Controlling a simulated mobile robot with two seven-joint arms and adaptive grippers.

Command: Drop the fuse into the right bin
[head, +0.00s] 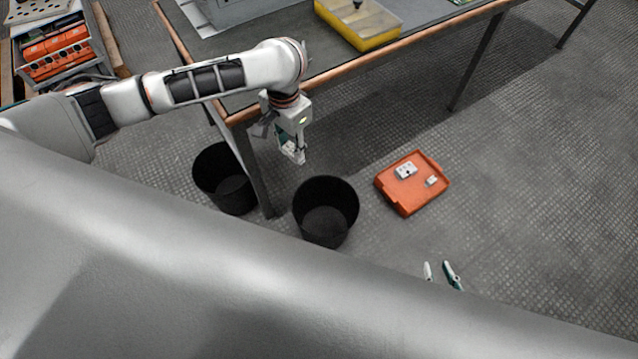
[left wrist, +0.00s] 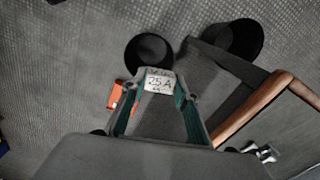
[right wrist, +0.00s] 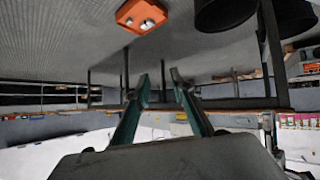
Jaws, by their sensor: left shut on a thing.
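My left gripper (head: 291,142) is shut on the fuse (head: 294,153), a pale block that hangs from its fingertips. In the left wrist view the fuse (left wrist: 160,81) shows a "25 A" label between the fingers. The right bin (head: 326,186), a black open bucket, stands on the floor. In the head view the fuse appears just above and left of its rim. In the left wrist view the fuse overlaps the near edge of that bin (left wrist: 150,50). My right gripper (head: 440,272) is open and empty, low in the head view; its fingers (right wrist: 160,85) stand apart.
The left bin (head: 215,165) stands beside a table leg (head: 256,175), which is between the two bins. The workbench edge (head: 370,65) runs close behind my left gripper. An orange tray (head: 390,195) with small white parts lies right of the right bin. Floor at right is clear.

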